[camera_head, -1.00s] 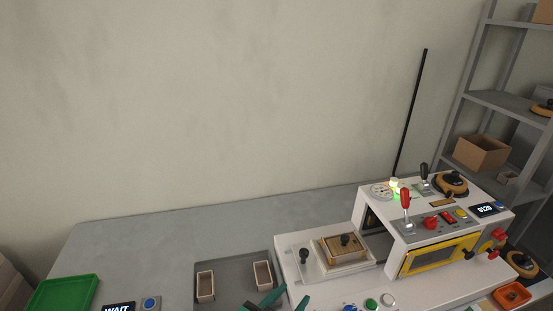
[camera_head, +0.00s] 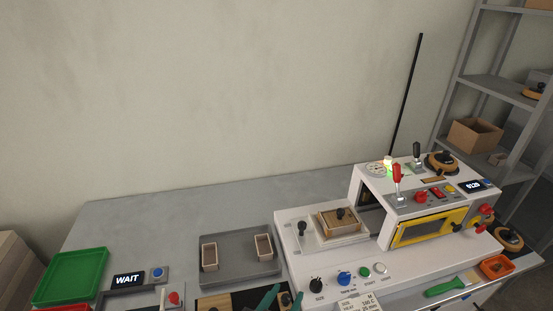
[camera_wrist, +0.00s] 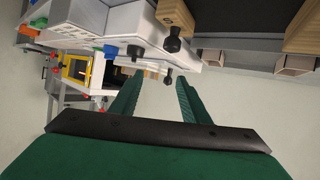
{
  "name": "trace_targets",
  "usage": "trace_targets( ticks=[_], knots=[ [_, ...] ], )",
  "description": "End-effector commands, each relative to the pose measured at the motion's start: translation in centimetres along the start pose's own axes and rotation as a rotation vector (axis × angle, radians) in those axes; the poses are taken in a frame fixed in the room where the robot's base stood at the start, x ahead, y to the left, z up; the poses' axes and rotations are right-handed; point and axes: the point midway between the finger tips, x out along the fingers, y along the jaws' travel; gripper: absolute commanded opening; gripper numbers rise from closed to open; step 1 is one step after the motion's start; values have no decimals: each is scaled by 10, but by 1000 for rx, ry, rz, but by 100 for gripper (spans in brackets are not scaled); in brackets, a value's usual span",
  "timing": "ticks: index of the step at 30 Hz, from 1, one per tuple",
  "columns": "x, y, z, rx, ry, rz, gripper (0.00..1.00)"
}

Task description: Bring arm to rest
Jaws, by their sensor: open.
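My gripper (camera_head: 276,299) shows at the bottom edge of the head view as two dark green fingertips, low in front of the grey tray. In the wrist view my gripper (camera_wrist: 158,100) has its two green fingers spread apart with nothing between them. The wrist view is turned over, with the bench along its top. The white box-forming machine (camera_head: 352,283) stands right of my gripper. A small box on a wooden block with a black knob (camera_head: 338,221) sits on its plate.
A grey tray (camera_head: 238,271) holds two small open boxes. A green tray (camera_head: 72,277), a sign reading WAIT (camera_head: 128,279) and a blue button (camera_head: 158,273) are at left. A green-handled brush (camera_head: 452,286) and orange tray (camera_head: 496,268) lie at right. The back-left bench is clear.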

Motion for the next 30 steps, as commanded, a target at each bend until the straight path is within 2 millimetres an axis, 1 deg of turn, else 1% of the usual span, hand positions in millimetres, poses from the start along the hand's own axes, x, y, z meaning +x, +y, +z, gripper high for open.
trace_targets(
  ticks=[1,5,8,12,14,18,21,26,30],
  knots=[
    [-1,1,9,-16,-3,-15,42],
    [-7,-2,32,-60,-2,-72,42],
    [-15,-1,55,-97,0,-126,42],
    [-32,2,87,-135,9,-205,42],
    [-41,4,100,-145,14,-237,42],
    [-64,9,124,-156,28,-301,42],
    [-82,13,137,-157,40,-339,42],
    [-114,23,155,-147,61,-388,42],
    [-147,38,166,-127,86,-414,42]
  ],
)
